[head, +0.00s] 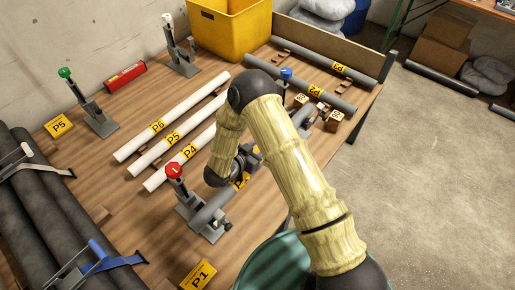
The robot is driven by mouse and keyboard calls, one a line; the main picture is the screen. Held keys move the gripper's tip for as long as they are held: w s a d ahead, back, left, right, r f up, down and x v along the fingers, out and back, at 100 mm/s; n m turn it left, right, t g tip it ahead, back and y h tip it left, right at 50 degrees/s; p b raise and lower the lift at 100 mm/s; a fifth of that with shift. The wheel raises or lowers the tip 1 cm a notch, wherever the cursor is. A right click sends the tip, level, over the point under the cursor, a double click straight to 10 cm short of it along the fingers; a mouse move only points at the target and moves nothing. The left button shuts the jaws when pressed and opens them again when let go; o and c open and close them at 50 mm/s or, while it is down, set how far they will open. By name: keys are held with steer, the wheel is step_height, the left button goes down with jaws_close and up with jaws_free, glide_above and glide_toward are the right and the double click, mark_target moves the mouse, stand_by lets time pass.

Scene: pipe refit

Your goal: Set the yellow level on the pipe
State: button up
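A dark grey pipe (213,205) lies in a red-topped clamp stand (183,199) near the front of the wooden table and runs up to the right behind my arm, toward a blue-topped stand (286,76). A yellow label shows partly on it beside my wrist. My gripper (250,156) is low over the middle of this pipe, mostly hidden by my own wrist. I cannot tell whether it is open or shut, or if it holds anything. I cannot make out the yellow level for certain; a small yellowish patch shows at the gripper.
White pipes (160,130) lie left of my arm, dark pipes (325,58) at the back right. A yellow bin (228,35), a red object (125,75), green-topped (98,115) and white-topped (181,55) stands are farther back. Small wooden blocks (334,121) sit near the right edge.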

steer(key=shift+f, duration=0.1)
steer(key=o, duration=1.2)
steer(key=shift+s, duration=0.15)
steer(key=v, duration=1.7)
steer(key=shift+r+b, duration=0.25)
steer(key=shift+b, duration=0.05)
steer(key=shift+a, duration=0.1)
